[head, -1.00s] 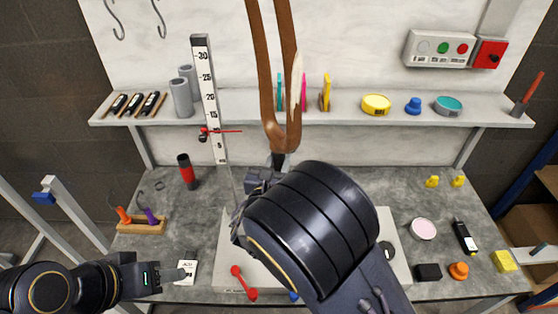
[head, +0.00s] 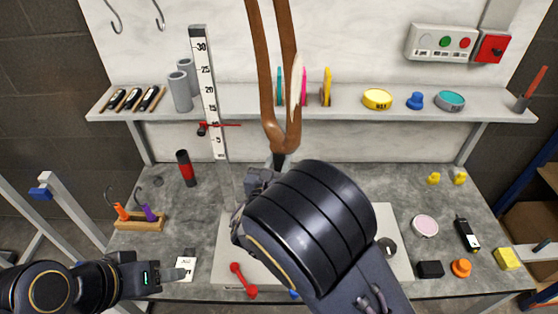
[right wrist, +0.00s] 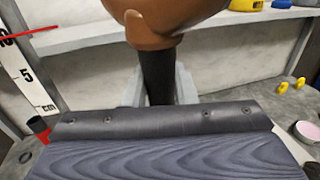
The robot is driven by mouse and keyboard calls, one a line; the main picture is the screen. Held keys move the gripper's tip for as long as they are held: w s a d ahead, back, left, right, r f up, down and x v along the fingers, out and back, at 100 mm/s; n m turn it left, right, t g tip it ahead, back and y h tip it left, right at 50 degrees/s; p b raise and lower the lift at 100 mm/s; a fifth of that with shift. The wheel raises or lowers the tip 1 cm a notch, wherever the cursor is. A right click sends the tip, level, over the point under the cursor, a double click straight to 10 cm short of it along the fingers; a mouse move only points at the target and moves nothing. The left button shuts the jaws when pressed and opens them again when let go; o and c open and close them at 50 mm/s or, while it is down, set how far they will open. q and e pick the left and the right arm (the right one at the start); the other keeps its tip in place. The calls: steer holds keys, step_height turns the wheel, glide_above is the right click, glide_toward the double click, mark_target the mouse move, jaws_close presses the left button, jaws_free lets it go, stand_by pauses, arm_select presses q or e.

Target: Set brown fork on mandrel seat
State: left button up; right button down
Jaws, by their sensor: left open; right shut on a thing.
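The brown fork (head: 285,138) stands upright with its two legs up, in front of the back wall and shelf. A pale patch shows on its right leg. My right gripper (head: 268,180) is shut on its dark steerer tube below the crown. In the right wrist view the brown crown (right wrist: 150,28) and the dark tube (right wrist: 157,78) rise between the grey fingers (right wrist: 155,88). My right arm hides the middle of the pale base plate (head: 228,262), and I cannot make out the mandrel seat. My left gripper (head: 178,273) is open and empty, low at the left by a white card (head: 186,265).
A ruler post (head: 207,90) with a red pointer stands left of the fork. The shelf (head: 345,105) behind holds tubes, tins and coloured pieces. A red-handled tool (head: 242,279) lies on the plate. A wooden rack (head: 140,221) stands left. Small parts lie on the right of the bench.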

steer(key=shift+f+b, duration=3.5)
steer(key=shift+f, duration=0.65)
steer(key=c, duration=1.1)
jaws_free()
steer(key=shift+s, duration=0.15)
steer(key=shift+s+a, duration=0.15)
steer(key=shift+s, duration=0.15)
steer(key=v, duration=0.7)
